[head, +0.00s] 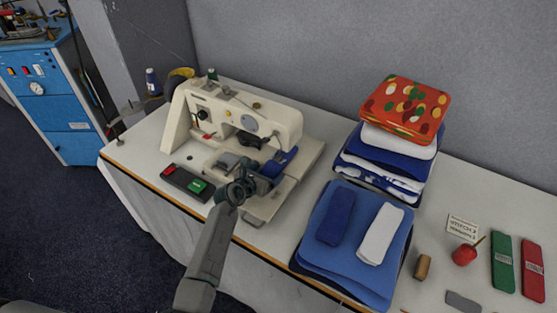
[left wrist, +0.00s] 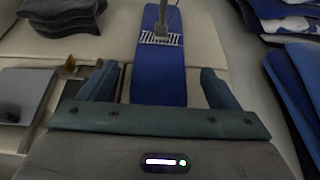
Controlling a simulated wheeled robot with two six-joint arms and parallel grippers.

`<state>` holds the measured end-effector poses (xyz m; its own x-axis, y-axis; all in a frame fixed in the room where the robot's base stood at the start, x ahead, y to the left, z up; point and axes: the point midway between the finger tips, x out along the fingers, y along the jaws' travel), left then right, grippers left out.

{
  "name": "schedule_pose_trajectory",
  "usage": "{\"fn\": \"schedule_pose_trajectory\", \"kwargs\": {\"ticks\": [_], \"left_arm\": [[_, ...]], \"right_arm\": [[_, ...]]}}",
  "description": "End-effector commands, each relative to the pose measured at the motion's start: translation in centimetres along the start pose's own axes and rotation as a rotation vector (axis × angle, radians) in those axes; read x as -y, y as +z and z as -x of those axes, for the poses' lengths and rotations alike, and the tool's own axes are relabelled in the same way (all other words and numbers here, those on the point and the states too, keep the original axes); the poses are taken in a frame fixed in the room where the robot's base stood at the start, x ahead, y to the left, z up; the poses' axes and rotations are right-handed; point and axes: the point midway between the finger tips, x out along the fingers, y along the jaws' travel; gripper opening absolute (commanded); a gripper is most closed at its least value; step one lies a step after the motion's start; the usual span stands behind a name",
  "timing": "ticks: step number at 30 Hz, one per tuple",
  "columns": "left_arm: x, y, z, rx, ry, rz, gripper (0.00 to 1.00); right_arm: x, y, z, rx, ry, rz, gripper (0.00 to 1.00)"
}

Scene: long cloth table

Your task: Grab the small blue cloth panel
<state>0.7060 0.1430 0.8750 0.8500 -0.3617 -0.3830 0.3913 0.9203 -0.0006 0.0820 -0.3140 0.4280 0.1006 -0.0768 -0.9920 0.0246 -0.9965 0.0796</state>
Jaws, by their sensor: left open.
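A small blue cloth panel (head: 285,162) lies on the sewing machine bed, partly hidden by the machine and my arm. In the left wrist view the panel (left wrist: 160,60) runs lengthwise under the presser foot. My left gripper (head: 245,182) is in front of the machine's needle area. In the left wrist view its two fingers (left wrist: 158,88) are spread, one toward each side of the panel's near end; I cannot tell if they touch it. Another small dark blue panel (head: 336,216) lies on a blue cloth stack. My right gripper is not in view.
The blue cloth stack (head: 340,272) also bears a white panel (head: 380,234).

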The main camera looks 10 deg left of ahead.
Motion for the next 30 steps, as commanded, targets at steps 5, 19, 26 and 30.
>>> {"fn": "schedule_pose_trajectory", "kwargs": {"ticks": [5, 19, 26, 30], "left_arm": [[0.0, 0.0, -1.6, 0.0, 0.0, 0.0, 0.84], [0.0, 0.0, -1.7, 0.0, 0.001, 0.0, 0.46], [0.0, 0.0, -1.7, 0.001, 0.001, 0.0, 0.31], [0.0, 0.1, -1.7, 0.001, 0.001, 0.0, 0.31]], "right_arm": [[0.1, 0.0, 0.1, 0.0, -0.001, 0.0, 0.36], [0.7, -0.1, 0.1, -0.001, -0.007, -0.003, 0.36], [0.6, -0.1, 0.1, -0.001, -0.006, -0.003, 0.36], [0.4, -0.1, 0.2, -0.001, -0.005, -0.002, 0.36]]}}
